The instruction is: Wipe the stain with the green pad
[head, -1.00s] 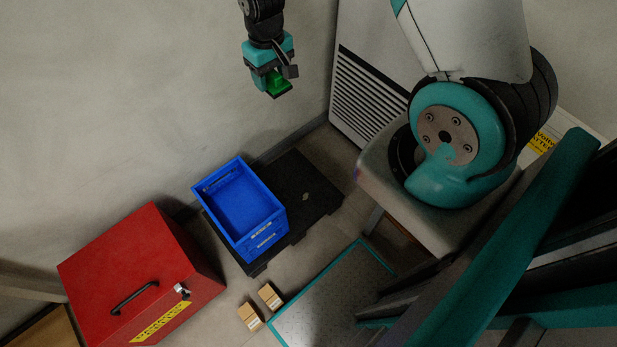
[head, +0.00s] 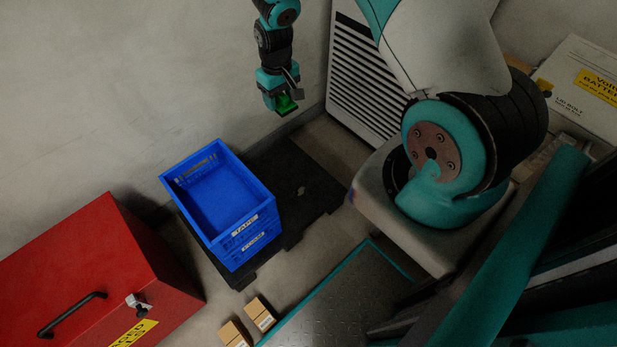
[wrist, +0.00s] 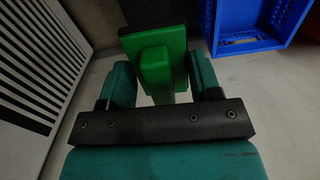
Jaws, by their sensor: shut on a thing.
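My gripper (head: 288,97) is in the upper middle of the head view, in front of the grey wall and left of the louvred cabinet. It is shut on the green pad (head: 285,104) and holds it in the air. In the wrist view the pad (wrist: 178,44) is a flat green plate with a raised green block (wrist: 155,72), and the block sits between the two teal fingers. I cannot make out a certain stain in either view. A small pale mark (head: 301,190) shows on the black pallet, but I cannot tell what it is.
A blue crate (head: 253,236) stands on the black pallet (head: 305,170). A red toolbox (head: 85,255) is at the lower left. Two small cartons (head: 247,322) lie on the floor. The louvred cabinet (head: 365,80) stands right of my gripper.

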